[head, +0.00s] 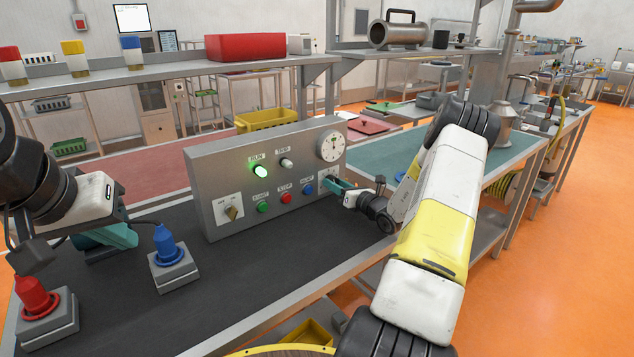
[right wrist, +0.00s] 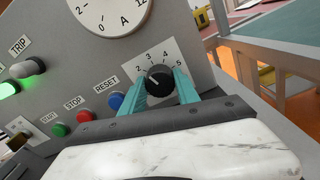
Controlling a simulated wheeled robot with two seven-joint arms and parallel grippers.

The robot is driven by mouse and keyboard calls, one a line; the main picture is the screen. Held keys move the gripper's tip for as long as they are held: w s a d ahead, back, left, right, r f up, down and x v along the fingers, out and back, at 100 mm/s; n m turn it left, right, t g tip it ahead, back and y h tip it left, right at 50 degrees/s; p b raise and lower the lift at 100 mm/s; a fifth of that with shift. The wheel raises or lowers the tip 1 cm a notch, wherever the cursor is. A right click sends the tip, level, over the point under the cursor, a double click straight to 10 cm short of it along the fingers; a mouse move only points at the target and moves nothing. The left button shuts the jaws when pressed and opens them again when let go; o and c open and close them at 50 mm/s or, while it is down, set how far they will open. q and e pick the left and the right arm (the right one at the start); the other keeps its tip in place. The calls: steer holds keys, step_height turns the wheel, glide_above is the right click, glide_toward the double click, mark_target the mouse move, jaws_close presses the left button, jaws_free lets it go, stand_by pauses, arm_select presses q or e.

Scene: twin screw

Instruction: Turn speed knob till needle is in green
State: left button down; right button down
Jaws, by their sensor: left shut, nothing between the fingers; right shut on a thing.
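The grey control panel (head: 218,165) stands on the dark bench. Its round white gauge (head: 331,146) is at the upper right; I cannot make out the needle's position at this size. In the right wrist view the gauge (right wrist: 112,16) is cut off by the top edge. The black speed knob (right wrist: 159,77) sits on a white plate numbered around it, its light pointer line aimed up and left, towards the 2. My right gripper (right wrist: 160,86) is shut on the knob, teal fingers on both sides; it also shows in the head view (head: 337,184). My left gripper (head: 118,237) is shut and empty.
The panel has a lit green RUN lamp (head: 260,171), an unlit TRIP lamp (head: 286,163), green START (head: 263,207), red STOP (head: 286,198) and blue RESET (head: 308,188) buttons, and a selector switch (head: 231,213). Blue (head: 165,243) and red (head: 35,297) plugs stand near my left gripper.

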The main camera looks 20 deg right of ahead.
steer(key=shift+m, duration=1.9)
steer(key=c, duration=0.9)
jaws_free()
steer(key=v, duration=0.7)
steer(key=shift+s+d, duration=0.15)
steer(key=shift+s, duration=0.25)
